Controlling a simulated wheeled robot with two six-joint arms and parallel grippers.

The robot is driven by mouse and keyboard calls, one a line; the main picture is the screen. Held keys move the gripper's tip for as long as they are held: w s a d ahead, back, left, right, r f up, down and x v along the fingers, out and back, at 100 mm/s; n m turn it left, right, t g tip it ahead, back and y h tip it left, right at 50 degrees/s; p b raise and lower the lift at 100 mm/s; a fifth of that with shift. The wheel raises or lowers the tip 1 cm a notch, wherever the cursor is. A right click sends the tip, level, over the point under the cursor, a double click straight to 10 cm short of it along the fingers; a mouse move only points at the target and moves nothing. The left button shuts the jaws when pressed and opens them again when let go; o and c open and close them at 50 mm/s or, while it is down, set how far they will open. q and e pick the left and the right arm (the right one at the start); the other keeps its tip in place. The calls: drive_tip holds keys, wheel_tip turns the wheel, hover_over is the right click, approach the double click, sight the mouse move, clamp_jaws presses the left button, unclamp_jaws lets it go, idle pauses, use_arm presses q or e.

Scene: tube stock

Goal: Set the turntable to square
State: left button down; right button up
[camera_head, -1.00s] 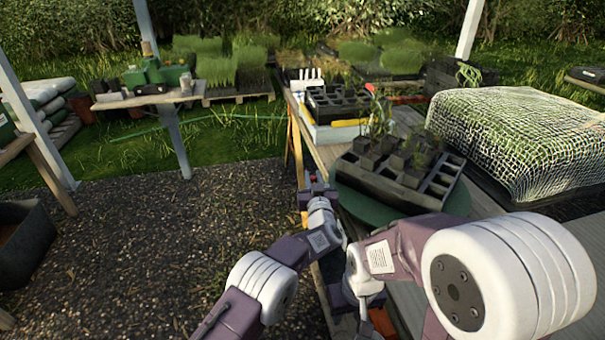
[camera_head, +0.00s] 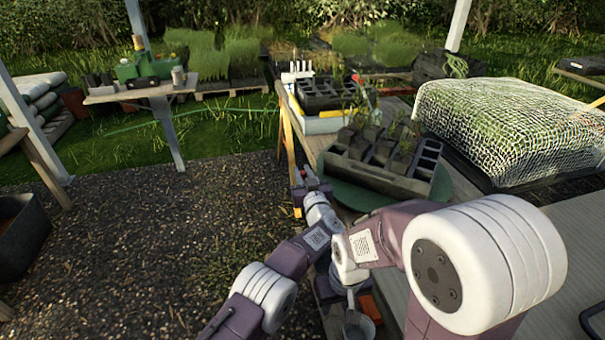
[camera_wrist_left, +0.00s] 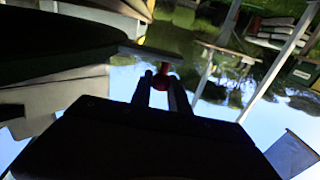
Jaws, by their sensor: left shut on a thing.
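The turntable is a dark green disc (camera_head: 354,197) on the bench, largely covered by a black cell tray (camera_head: 375,177) holding several dark pots and seedlings. The tray's near long side slopes down to the right in the head view. My left gripper (camera_head: 304,179) is at the bench's left edge, just left of the disc. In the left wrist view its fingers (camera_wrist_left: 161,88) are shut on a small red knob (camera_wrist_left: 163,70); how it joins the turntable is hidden. My right gripper (camera_head: 358,322) hangs low at the bottom centre, its jaws unclear.
Behind the turntable are another black tray (camera_head: 325,94) and a white box (camera_head: 322,124). A net-covered mound (camera_head: 505,130) stands at the right. Bare bench boards lie at the lower right. A side table (camera_head: 140,92) stands beyond the gravel at the left.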

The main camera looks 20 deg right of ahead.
use_arm(q)
drive_tip(key=c, duration=1.3)
unclamp_jaws()
drive_tip(key=shift+o, duration=0.2)
drive_tip(key=shift+s+f+b, duration=0.15)
drive_tip(key=shift+s+b, duration=0.05)
drive_tip(key=shift+b, duration=0.2)
drive_tip(key=s+b, duration=0.8)
drive_tip(key=b, duration=1.1)
drive_tip(key=shift+s+a+b, duration=0.15)
drive_tip(key=shift+s+b, duration=0.2)
drive_tip(key=shift+b, duration=0.05)
